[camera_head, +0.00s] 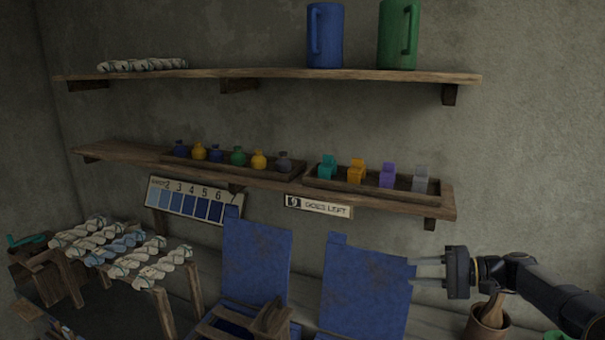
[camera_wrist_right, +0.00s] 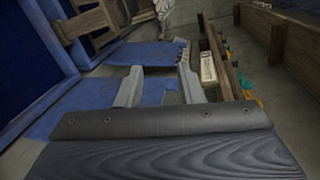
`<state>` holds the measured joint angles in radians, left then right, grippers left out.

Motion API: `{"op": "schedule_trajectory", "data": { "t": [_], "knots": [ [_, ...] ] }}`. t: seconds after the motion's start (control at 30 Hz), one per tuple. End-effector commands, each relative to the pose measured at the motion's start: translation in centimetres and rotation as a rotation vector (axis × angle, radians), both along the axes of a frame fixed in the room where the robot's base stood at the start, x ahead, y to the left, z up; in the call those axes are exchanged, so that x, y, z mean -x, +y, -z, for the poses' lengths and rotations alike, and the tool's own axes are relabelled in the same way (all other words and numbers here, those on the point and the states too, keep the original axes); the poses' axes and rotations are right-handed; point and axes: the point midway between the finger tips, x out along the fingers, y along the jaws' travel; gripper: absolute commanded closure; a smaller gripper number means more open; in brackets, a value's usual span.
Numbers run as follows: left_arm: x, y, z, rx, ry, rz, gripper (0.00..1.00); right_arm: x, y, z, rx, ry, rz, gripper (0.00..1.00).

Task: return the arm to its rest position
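My right gripper (camera_head: 428,270) comes in from the right in the head view, its two fingers apart and pointing left. Nothing shows between the fingers. It is in front of the right edge of the right blue panel (camera_head: 364,292); I cannot tell whether they touch. In the right wrist view the gripper (camera_wrist_right: 160,88) also shows both fingers spread with nothing held, and blue surfaces lie beyond and beside it. My left gripper is not in view in either picture.
A left blue panel (camera_head: 256,262) stands beside the right one. The lower shelf (camera_head: 436,200) holds small bottles and coloured blocks; the upper shelf (camera_head: 270,75) holds a blue jug (camera_head: 325,38) and a green jug (camera_head: 398,36). A brown pot (camera_head: 486,325) is below my right forearm. Yarn skeins (camera_head: 120,248) lie left.

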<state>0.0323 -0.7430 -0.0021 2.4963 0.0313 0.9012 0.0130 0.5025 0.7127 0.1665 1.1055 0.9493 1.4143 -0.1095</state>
Motion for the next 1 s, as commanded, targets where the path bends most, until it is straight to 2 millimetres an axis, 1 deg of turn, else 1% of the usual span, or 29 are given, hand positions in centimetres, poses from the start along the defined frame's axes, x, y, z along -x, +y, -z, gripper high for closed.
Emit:
{"op": "schedule_trajectory", "data": {
  "t": [0.03,0.17,0.27,0.37,0.4,0.47,0.5,0.57,0.6,0.67,0.7,0.73,0.8,0.9,1.0],
  "knots": [
    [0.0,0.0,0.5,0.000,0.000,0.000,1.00,0.9,0.7,-0.3,0.037,0.000,-0.010,0.66],
    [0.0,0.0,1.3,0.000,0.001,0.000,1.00,3.8,2.4,-0.9,0.144,0.009,-0.031,0.66],
    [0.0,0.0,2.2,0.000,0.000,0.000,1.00,7.0,3.7,-1.1,0.254,0.011,-0.044,0.66],
    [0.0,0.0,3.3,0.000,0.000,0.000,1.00,11.6,5.1,-0.9,0.395,0.000,-0.057,0.66],
    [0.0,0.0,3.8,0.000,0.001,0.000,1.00,13.7,5.6,-0.5,0.456,-0.007,-0.058,0.66],
    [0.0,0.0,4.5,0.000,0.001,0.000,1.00,17.0,6.1,0.3,0.547,-0.022,-0.058,0.66],
    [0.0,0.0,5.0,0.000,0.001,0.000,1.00,19.2,6.3,0.9,0.604,-0.034,-0.058,0.66],
    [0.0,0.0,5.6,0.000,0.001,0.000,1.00,22.4,6.5,2.1,0.689,-0.058,-0.053,0.66],
    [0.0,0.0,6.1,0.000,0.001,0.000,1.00,24.5,6.6,3.2,0.742,-0.075,-0.051,0.66],
    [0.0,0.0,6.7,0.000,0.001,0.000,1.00,27.4,6.7,4.8,0.817,-0.106,-0.045,0.66],
    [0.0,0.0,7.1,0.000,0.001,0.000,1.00,29.3,6.7,6.0,0.864,-0.128,-0.041,0.66],
    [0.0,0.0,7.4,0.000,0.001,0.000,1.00,30.5,6.7,6.9,0.895,-0.145,-0.039,0.66],
    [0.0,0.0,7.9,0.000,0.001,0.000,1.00,32.9,6.6,8.9,0.959,-0.183,-0.032,0.66],
    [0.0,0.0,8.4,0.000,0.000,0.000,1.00,35.3,6.6,11.3,1.024,-0.226,-0.024,0.66],
    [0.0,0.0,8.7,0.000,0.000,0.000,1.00,36.6,6.6,12.8,1.063,-0.256,-0.021,0.66]
  ]
}}
